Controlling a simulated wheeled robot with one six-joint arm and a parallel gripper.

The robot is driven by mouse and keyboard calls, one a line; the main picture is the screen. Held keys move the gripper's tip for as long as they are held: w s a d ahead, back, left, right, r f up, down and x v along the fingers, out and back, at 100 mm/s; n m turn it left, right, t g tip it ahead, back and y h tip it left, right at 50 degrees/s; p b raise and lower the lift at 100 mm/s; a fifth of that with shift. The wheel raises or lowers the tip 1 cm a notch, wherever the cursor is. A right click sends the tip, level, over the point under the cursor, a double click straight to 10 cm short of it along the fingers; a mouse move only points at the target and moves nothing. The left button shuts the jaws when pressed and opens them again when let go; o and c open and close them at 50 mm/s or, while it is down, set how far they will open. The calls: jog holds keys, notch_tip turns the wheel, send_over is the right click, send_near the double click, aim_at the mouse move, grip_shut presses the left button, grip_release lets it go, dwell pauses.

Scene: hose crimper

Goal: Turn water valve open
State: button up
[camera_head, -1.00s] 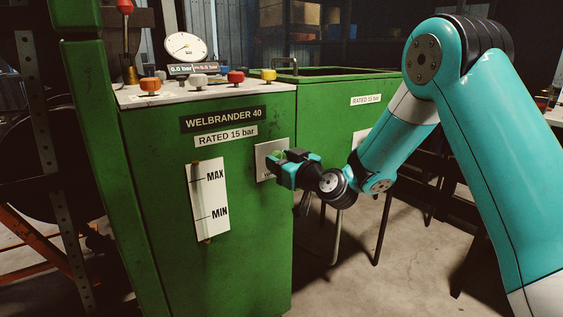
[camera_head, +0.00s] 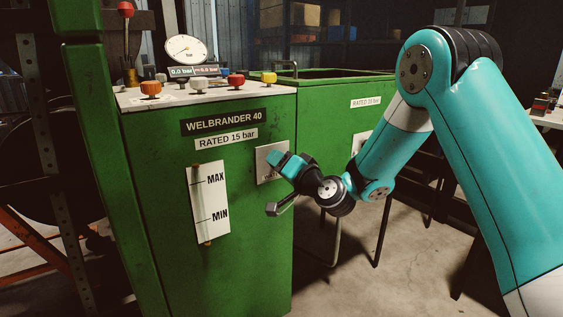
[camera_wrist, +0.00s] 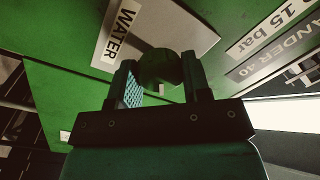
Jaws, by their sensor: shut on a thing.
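The water valve's knob (camera_wrist: 160,68) is a rounded, dark green shape in front of a light metal plate (camera_wrist: 182,28) marked WATER. In the head view the plate (camera_head: 264,152) is on the front of the green machine, near its right edge, and my gripper hides the knob. My gripper (camera_head: 278,164) is at the plate, turned about its own axis. In the wrist view my gripper's two dark fingers (camera_wrist: 158,80) stand on either side of the knob and are shut on it. The plate looks tilted in the wrist view.
The green machine (camera_head: 150,190) has a MAX/MIN level gauge (camera_head: 210,203) left of the plate. Colored knobs and a pressure gauge (camera_head: 186,49) are on its top. A green tank (camera_head: 345,125) stands to the right. Open floor lies at the lower right.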

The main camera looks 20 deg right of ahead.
jog(key=m+p, duration=0.1)
jog(key=m, duration=0.2)
jog(key=shift+r+m, duration=0.1)
jog(key=shift+m, duration=0.3)
jog(key=shift+m+h+p, duration=0.3)
jog(key=shift+m+p, duration=0.55)
jog(key=shift+m, duration=0.75)
jog(key=o, duration=0.9)
jog(key=shift+o, duration=0.2)
jog(key=b+v, duration=1.7)
jog(key=b, duration=0.2)
jog(key=shift+s+f, duration=0.25)
jog(key=shift+f, duration=0.1)
